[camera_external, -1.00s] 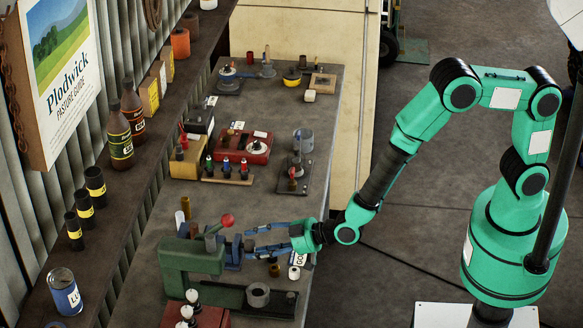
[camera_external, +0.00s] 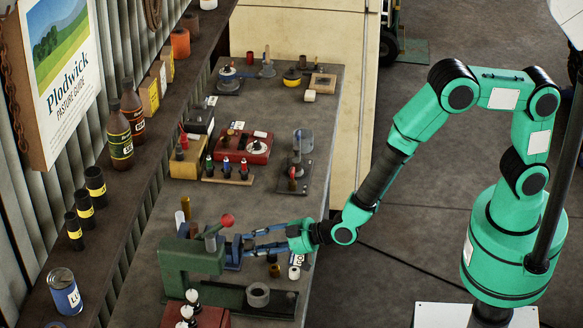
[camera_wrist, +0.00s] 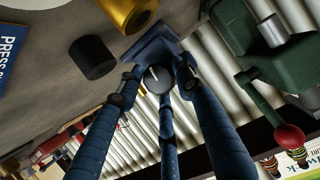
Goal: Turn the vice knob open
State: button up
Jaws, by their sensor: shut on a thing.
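The vice is a small blue block (camera_external: 233,262) on the bench, beside a green press in the external view. In the wrist view its blue body (camera_wrist: 150,46) shows behind a round dark knob (camera_wrist: 157,79) with a pale mark line. My gripper (camera_external: 250,246) reaches in from the right at the vice. In the wrist view its blue fingers (camera_wrist: 158,84) are closed around the knob, from both sides and from below. The fingers hide the knob in the external view.
The green press (camera_external: 193,258) with a red ball lever (camera_external: 227,220) stands close left of my gripper. A black cylinder (camera_wrist: 92,57) and a gold cylinder (camera_wrist: 128,12) stand near the vice. Several small items lie farther along the bench.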

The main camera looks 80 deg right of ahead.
jog(key=shift+s+a+f, duration=0.1)
jog(key=shift+s+f, duration=0.05)
jog(key=shift+f, duration=0.05)
jog(key=n+h+p, duration=0.2)
jog(key=n, duration=0.1)
jog(key=shift+a, duration=0.15)
jog(key=shift+f+n+h, duration=0.15)
jog(key=shift+n+h, duration=0.25)
jog(key=shift+n, duration=0.1)
jog(key=shift+s, duration=0.1)
jog(key=o, duration=1.1)
jog(key=shift+r, duration=0.2)
